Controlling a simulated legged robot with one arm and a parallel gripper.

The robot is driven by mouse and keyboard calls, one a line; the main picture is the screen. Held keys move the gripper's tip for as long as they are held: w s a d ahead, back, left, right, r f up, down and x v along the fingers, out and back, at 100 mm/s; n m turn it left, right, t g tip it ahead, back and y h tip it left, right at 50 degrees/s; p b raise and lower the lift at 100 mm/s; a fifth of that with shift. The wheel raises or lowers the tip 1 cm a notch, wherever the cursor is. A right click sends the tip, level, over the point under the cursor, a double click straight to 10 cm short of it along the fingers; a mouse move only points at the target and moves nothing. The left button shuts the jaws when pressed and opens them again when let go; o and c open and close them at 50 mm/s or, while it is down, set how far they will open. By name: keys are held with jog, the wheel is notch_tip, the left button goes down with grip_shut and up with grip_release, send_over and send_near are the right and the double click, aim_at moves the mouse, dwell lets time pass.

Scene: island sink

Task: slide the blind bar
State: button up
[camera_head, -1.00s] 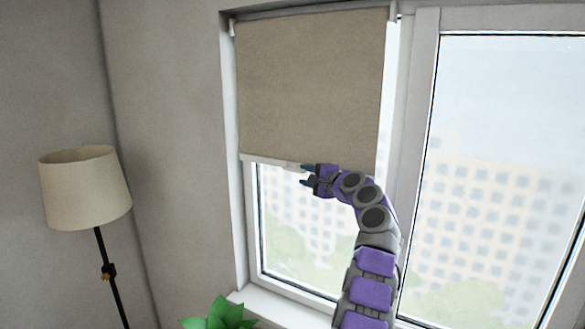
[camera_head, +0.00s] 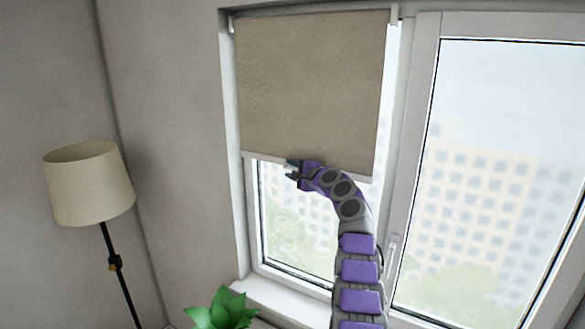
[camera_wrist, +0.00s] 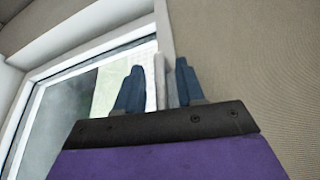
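The beige roller blind (camera_head: 310,80) hangs over the upper half of the left window pane. Its pale blind bar (camera_head: 263,158) runs along its lower edge. My gripper (camera_head: 291,169) is at the middle of this bar, its fingers pointing left in the head view. In the wrist view my gripper (camera_wrist: 158,85) has two dark blue fingers spread apart, with the pale bar (camera_wrist: 160,80) between them. Whether either finger touches the bar is unclear. The wrist view also shows the blind (camera_wrist: 255,60) at right. My arm hides part of the bar in the head view.
The window frame (camera_head: 408,150) stands right of the blind, with a handle (camera_head: 391,252) low on it. A floor lamp (camera_head: 88,185) stands at left. A green plant (camera_head: 222,308) is below the window, by the sill (camera_head: 285,302). Space below the blind, before the glass, is open.

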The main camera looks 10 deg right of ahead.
jog(key=shift+c, duration=0.4)
grip_shut()
